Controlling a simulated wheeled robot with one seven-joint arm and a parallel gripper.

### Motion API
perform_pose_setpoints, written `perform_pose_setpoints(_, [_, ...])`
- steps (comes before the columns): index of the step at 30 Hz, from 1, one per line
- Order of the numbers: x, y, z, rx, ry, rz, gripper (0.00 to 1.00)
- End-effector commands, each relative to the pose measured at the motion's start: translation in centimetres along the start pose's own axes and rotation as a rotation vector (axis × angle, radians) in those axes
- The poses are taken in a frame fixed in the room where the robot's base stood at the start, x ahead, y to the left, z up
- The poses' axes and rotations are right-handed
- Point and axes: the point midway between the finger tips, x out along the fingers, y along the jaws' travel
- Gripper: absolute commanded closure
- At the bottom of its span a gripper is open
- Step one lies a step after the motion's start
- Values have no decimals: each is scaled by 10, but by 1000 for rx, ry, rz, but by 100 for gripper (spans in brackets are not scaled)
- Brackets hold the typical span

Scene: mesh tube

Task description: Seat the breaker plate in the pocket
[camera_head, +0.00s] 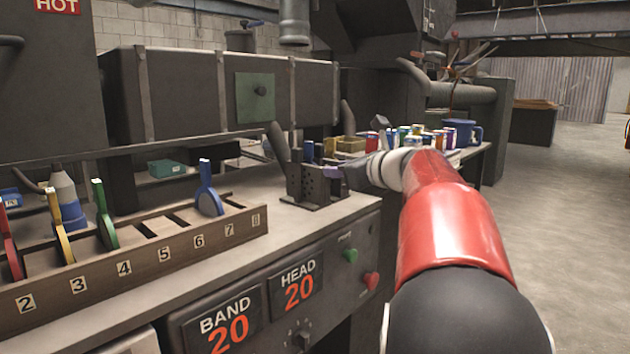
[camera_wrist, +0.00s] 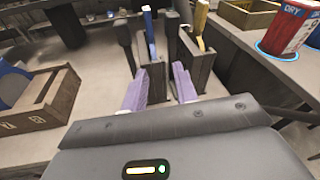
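In the head view my gripper (camera_head: 334,172) is at the right side of a dark perforated block (camera_head: 306,186) on the bench. In the wrist view two dark uprights (camera_wrist: 155,84) stand just past the fingers, with a blue handle and a yellow handle rising there. I cannot tell whether the fingers touch the block. I cannot pick out the breaker plate or its pocket for certain; the arm and block may hide them.
A numbered wooden rack (camera_head: 150,255) at the left holds upright coloured paddles, with a blue one (camera_head: 208,190) near 7. Several cans and a blue mug (camera_head: 460,132) stand behind my arm. A red can (camera_wrist: 285,30) is at upper right in the wrist view. Bare bench lies before the block.

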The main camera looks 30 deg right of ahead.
Motion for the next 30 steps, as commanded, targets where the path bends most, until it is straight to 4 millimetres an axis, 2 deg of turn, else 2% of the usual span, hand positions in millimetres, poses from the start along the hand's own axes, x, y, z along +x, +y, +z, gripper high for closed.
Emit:
perform_pose_setpoints(1, [3,11,14,42,-56,55,71])
perform_pose_setpoints(3, [5,23,28,86,-122,115,71])
perform_pose_setpoints(8, [7,36,47,134,-199,184,71])
perform_pose_setpoints(17, [37,43,53,139,-206,190,71])
perform_pose_setpoints(24, [70,51,58,138,-205,189,71])
perform_pose_setpoints(30, [81,53,60,138,-205,187,71])
